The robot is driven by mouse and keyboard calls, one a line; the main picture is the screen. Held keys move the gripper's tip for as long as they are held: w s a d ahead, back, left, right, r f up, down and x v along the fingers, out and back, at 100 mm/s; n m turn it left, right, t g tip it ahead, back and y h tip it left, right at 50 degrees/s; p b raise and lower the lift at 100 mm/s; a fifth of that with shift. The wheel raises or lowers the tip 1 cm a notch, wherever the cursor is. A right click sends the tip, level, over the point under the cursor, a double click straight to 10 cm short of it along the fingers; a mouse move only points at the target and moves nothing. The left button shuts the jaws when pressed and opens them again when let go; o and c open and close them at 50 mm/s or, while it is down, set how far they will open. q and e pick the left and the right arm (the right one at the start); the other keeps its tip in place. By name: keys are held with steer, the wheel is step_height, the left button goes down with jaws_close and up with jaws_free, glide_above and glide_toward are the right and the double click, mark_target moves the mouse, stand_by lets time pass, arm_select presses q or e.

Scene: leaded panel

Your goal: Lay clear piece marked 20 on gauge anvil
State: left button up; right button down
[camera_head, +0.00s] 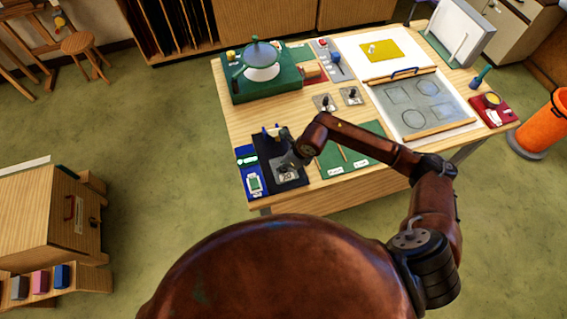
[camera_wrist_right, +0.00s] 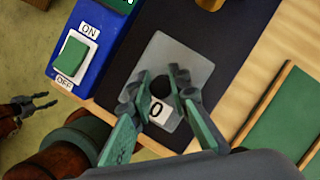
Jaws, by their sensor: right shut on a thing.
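The clear piece (camera_wrist_right: 184,62) is a greyish see-through plate with a dark knob and a white label. The label reads 20 in the head view (camera_head: 286,176); in the right wrist view my fingers hide part of it. My right gripper (camera_wrist_right: 172,84) is shut on the knob, over the dark mat (camera_wrist_right: 131,62). I cannot tell whether the plate touches the mat. My left gripper (camera_wrist_right: 52,102) is open and empty, off the table.
A blue box with an ON/OFF switch (camera_wrist_right: 72,55) stands left of the mat. A green board (camera_head: 352,146) lies to the right. Behind are two small grey plates with dark knobs, a green stand (camera_head: 270,86) and a panel with glass shapes (camera_head: 418,104).

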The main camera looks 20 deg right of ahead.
steer(key=c, duration=1.8)
jaws_free()
steer(key=b+v, duration=0.2)
steer(key=v, duration=1)
